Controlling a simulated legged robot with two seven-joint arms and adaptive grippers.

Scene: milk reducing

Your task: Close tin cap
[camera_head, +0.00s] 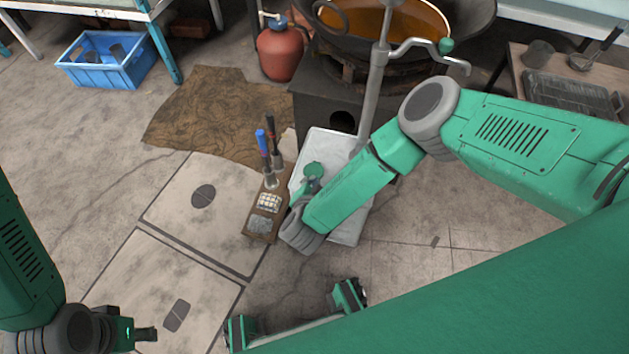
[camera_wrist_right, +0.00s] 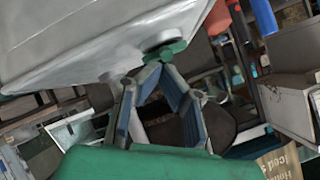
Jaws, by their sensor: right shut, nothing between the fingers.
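The tin is a pale grey-white box (camera_head: 345,232) lying under my right forearm in the head view. In the right wrist view its pale side (camera_wrist_right: 80,45) fills the upper left. A round green cap (camera_head: 314,169) shows at the tin's left side; in the right wrist view the cap (camera_wrist_right: 166,50) is beside a dark patch at the tin's lower edge. I cannot tell how far it is seated. My right gripper (camera_wrist_right: 153,70) is shut and empty, its fingertips at or very near the cap; contact is unclear. My left gripper (camera_head: 142,334) is low at the left, away from the tin.
A narrow wooden board (camera_head: 262,222) with blue- and black-handled tools stands left of the tin. Behind are a stove with a large pan (camera_head: 385,22), a red gas cylinder (camera_head: 281,52) and a grey pipe. A blue crate (camera_head: 107,62) stands back left.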

